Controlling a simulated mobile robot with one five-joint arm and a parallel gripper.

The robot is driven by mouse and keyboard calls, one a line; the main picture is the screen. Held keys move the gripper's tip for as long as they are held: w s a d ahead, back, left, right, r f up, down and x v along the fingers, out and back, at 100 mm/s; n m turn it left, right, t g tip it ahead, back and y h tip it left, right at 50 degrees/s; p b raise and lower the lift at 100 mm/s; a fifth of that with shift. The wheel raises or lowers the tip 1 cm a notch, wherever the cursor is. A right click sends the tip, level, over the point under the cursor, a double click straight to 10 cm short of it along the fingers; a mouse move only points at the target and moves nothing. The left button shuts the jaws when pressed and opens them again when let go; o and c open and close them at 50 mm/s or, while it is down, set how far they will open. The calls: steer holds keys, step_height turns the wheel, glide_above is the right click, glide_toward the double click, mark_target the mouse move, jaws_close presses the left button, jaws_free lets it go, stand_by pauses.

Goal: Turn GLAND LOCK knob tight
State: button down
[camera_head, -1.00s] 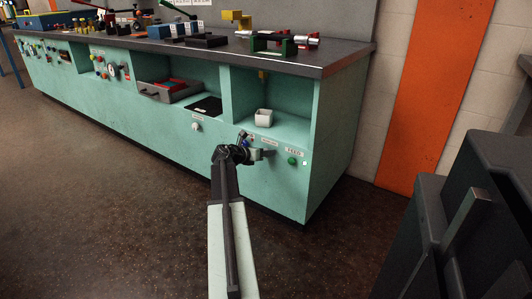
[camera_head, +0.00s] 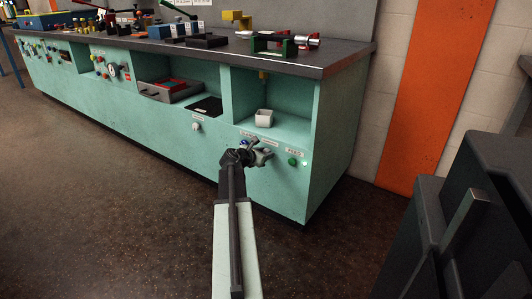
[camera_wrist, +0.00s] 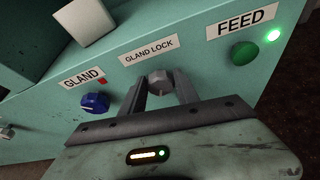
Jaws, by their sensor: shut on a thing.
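The grey GLAND LOCK knob (camera_wrist: 159,83) sits on the teal bench front, under the GLAND LOCK label (camera_wrist: 149,50) in the wrist view. My gripper (camera_wrist: 163,88) has one finger on each side of the knob and is shut on it. In the head view my gripper (camera_head: 262,155) is at the panel, left of the green FEED button, and hides the knob. How far the knob is turned cannot be told.
Left of the knob is the blue GLAND knob (camera_wrist: 95,102), close to my left finger, with a small red mark above it. Right are the green FEED button (camera_wrist: 244,53) and a lit green lamp (camera_wrist: 273,36).

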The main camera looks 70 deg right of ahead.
steer(key=m+t+h+b, duration=0.1)
steer(key=m+b, duration=0.1)
steer(key=m, duration=0.1)
steer(key=s+m+t+h+b, duration=0.1)
steer(key=m+b, duration=0.1)
steer(key=m+t+b, duration=0.2)
steer(key=m, duration=0.1)
steer(key=shift+s+a+f+m+h, duration=0.1)
steer(key=shift+s+f+m+h, duration=0.2)
steer(key=shift+s+h, duration=0.1)
steer(key=shift+w, duration=0.15)
stand_by(0.5)
steer(key=c, duration=0.9)
jaws_free()
steer(key=shift+w, duration=0.1)
steer(key=shift+a+r, duration=0.1)
